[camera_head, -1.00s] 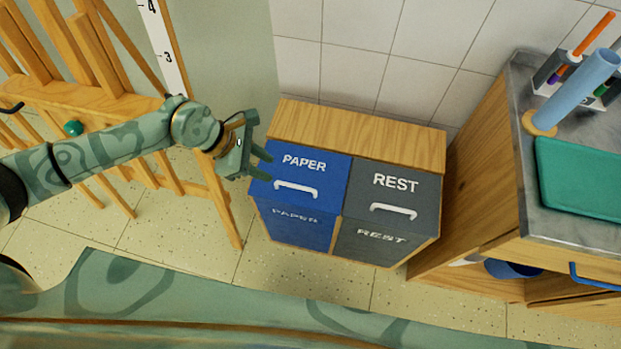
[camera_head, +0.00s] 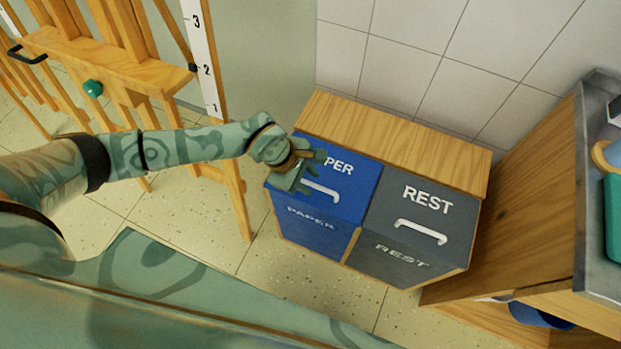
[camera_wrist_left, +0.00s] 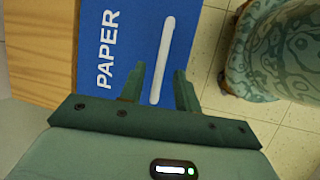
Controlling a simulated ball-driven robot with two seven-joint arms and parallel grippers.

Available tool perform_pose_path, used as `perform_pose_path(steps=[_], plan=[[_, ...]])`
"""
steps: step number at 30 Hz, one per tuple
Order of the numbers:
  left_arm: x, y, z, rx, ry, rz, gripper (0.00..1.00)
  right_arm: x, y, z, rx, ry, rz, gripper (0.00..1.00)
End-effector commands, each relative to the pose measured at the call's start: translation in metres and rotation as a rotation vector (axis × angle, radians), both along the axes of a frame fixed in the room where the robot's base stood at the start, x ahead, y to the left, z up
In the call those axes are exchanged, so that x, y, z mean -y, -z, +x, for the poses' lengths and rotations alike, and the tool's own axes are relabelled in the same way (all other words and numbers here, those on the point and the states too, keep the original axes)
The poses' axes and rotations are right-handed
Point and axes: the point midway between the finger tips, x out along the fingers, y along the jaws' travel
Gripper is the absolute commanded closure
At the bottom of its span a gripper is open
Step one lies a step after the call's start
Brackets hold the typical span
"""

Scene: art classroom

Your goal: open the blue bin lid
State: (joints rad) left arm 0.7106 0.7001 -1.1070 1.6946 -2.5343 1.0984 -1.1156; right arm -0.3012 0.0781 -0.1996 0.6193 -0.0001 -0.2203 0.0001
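The blue bin lid (camera_head: 354,189), marked PAPER, is closed on the left half of the wooden bin cabinet. It carries a white bar handle (camera_head: 322,191). My left gripper (camera_head: 318,170) is over the lid's left part and hides some of the lettering. In the left wrist view, the lid (camera_wrist_left: 140,42) lies ahead of the gripper (camera_wrist_left: 160,84). Its fingers are open, and the white handle (camera_wrist_left: 163,60) shows in line with the gap between them. Contact with the handle cannot be told. My right gripper is out of view.
The grey REST bin (camera_head: 422,222) adjoins on the right, also with a white handle. A wooden ledge (camera_head: 400,135) runs behind both lids against the tiled wall. A wooden easel (camera_head: 130,70) stands left, and a counter cabinet (camera_head: 530,190) stands right.

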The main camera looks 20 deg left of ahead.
Motion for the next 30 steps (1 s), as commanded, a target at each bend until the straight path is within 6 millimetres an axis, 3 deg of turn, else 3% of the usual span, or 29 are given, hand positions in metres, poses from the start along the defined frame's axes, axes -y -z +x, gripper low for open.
perform_pose_path(steps=[11, 14, 15, 23, 30], plan=[[0.003, 0.005, 0.001, 0.001, 0.000, 0.000, 0.67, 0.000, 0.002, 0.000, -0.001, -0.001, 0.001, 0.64], [0.003, 0.005, 0.001, 0.001, 0.000, 0.000, 0.95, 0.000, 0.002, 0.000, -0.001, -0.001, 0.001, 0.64], [0.003, 0.005, 0.001, 0.001, 0.000, 0.000, 1.00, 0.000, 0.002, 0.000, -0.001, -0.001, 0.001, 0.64], [0.003, 0.004, 0.002, -0.007, -0.001, 0.000, 1.00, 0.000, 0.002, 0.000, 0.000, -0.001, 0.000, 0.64], [0.003, -0.011, 0.009, -0.084, -0.001, 0.003, 1.00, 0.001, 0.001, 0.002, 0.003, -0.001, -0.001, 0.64]])
